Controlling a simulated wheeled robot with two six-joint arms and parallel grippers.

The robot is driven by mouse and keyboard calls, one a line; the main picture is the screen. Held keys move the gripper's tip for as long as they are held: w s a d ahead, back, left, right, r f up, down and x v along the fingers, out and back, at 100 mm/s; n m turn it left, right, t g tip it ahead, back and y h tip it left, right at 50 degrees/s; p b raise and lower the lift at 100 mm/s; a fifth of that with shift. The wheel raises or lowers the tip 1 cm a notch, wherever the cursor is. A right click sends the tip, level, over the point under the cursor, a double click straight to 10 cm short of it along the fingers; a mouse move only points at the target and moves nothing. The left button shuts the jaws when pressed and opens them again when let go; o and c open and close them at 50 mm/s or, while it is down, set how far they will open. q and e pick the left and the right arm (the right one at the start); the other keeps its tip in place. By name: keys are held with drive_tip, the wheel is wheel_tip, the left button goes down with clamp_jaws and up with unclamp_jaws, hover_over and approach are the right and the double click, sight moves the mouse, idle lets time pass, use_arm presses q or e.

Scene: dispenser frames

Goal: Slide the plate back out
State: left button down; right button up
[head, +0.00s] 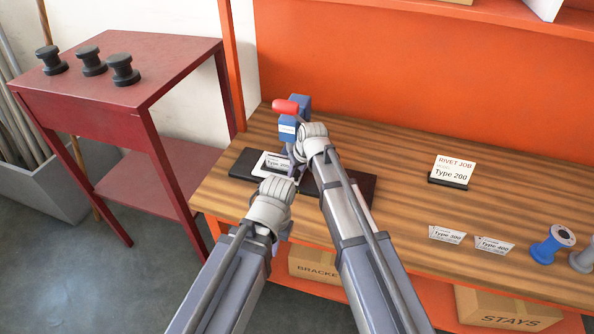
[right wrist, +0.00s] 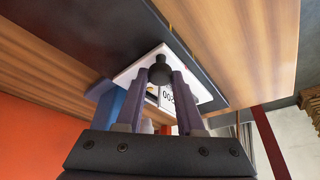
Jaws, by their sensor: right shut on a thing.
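A white plate (head: 263,163) marked Type 200 lies at a dark base (head: 243,166) on the wooden bench, just in front of a blue device (head: 288,127) with a red handle (head: 285,107). In the right wrist view a black knob (right wrist: 160,73) stands on the white plate (right wrist: 138,66). My right gripper (head: 294,153) is at the plate, and its two fingers (right wrist: 160,84) are shut on the knob. My left arm comes in low beside it; its wrist is near the bench's front edge, and its fingers are hidden.
A Rivet Job sign (head: 454,167) stands on the bench to the right. Two label cards (head: 447,234) and a blue spool (head: 553,244) lie near the front edge. A red side table (head: 120,60) with black knobs stands at the left. The bench's middle is clear.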

clamp_jaws()
idle(0.9)
